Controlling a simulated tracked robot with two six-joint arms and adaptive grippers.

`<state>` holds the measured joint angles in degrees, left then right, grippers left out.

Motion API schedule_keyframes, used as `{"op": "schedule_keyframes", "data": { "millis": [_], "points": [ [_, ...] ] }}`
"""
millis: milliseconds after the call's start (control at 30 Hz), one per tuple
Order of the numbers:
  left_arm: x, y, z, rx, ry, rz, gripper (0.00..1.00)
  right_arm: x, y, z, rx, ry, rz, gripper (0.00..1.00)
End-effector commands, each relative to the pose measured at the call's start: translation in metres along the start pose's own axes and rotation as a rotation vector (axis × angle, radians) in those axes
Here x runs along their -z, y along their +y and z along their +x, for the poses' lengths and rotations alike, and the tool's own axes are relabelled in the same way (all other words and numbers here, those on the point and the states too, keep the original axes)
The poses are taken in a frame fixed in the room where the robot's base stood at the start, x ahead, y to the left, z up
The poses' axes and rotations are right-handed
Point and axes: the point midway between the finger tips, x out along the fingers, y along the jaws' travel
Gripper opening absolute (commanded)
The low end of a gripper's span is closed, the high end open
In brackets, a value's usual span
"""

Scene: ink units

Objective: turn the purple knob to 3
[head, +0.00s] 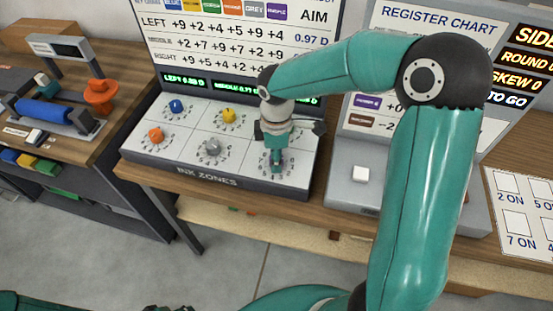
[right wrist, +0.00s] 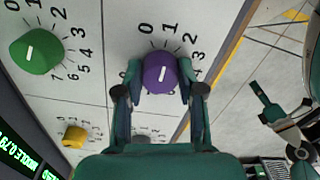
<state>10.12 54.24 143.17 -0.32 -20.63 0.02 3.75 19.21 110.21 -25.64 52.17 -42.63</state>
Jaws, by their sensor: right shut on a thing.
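The purple knob (right wrist: 158,76) sits on the white ink panel and shows in the right wrist view. Its white pointer line leans slightly right of straight up, towards the 1 on its printed dial. The 3 is printed to the upper right of the knob. My right gripper (right wrist: 160,88) is shut on the knob, with one finger on each side of it. In the head view my right gripper (head: 277,165) points down at the front right zone of the ink zones console (head: 185,168) and hides most of the knob. My left gripper is not in view.
A green knob (right wrist: 36,51) and a yellow knob (right wrist: 75,136) are on the same panel. Blue (head: 176,106), orange (head: 155,135) and grey (head: 212,147) knobs show in the head view. A register console with a white button (head: 360,175) stands to the right.

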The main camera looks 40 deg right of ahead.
Motion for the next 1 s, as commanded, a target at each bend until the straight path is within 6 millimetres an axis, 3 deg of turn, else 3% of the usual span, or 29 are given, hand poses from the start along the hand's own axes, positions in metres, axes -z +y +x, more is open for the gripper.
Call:
{"op": "schedule_keyframes", "data": {
  "millis": [1000],
  "points": [
    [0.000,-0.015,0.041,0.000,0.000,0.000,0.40,0.000,0.001,0.000,-0.004,0.004,0.907,0.03]
  ]
}}
